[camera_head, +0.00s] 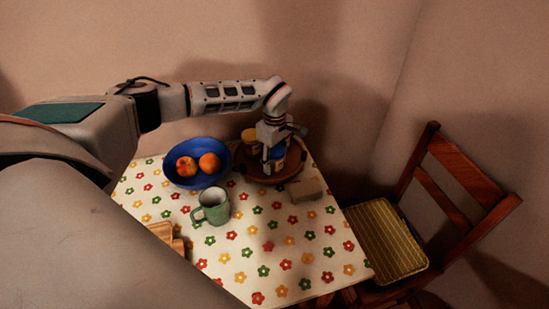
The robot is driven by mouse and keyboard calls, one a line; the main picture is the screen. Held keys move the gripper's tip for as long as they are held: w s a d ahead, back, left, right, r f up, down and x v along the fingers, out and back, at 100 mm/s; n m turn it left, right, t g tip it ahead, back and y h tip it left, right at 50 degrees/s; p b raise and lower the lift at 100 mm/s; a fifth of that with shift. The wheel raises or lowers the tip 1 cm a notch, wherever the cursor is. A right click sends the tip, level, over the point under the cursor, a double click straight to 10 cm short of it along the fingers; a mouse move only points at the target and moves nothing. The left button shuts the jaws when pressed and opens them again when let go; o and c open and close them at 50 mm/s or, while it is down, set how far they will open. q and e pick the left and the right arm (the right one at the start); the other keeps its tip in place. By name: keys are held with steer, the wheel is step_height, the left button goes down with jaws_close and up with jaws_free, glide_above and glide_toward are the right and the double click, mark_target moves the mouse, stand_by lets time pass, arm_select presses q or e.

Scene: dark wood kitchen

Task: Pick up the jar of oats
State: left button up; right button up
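A brown round tray (243,168) stands at the back of the flowered table and holds small jars. One jar with a yellow lid (250,136) stands on the tray, just left of my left gripper. Another jar, with some blue on it (277,153), shows at the fingers of my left gripper (273,157). Its label is too small to read, so I cannot tell which jar holds the oats. My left gripper points down over the tray; its fingers overlap this jar, and whether they are closed on it is unclear. My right gripper is out of view.
A blue bowl (185,181) with orange and reddish fruit stands left of the tray. A green mug (212,207) is in front of it. A small tan block (306,190) lies right of centre. A wooden chair (450,190) stands at right. The table's front right is clear.

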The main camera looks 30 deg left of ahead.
arm_select(q)
steer(key=c, duration=0.7)
steer(key=shift+r, duration=0.1)
